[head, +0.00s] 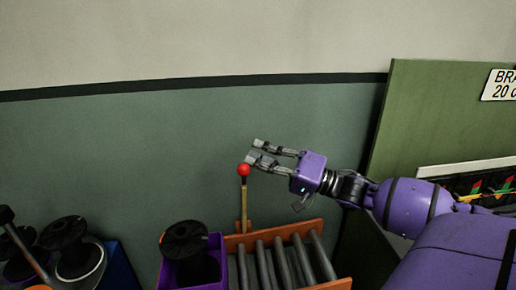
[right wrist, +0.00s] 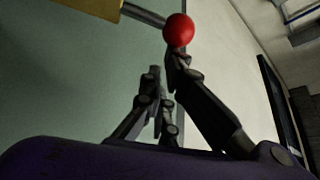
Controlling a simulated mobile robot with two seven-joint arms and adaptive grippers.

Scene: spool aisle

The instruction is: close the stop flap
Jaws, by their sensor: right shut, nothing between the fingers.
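The stop flap's lever shows in the head view as an upright yellowish stem (head: 244,208) with a red ball (head: 243,170) on top, at the left end of the roller conveyor. The flap plate itself is not clear to me. My right gripper (head: 256,150) comes in from the right, its fingertips just above and right of the ball. It is shut and empty. In the right wrist view the red ball (right wrist: 179,30) shows close to one finger; I cannot tell whether they touch. My left gripper is not in view.
The conveyor's orange frame (head: 318,226) holds several grey rollers. A purple bin (head: 175,272) with a black spool (head: 186,240) stands left of it. More spools (head: 64,232) and a dark-knobbed rod (head: 7,215) are at far left. A green panel (head: 425,110) stands right.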

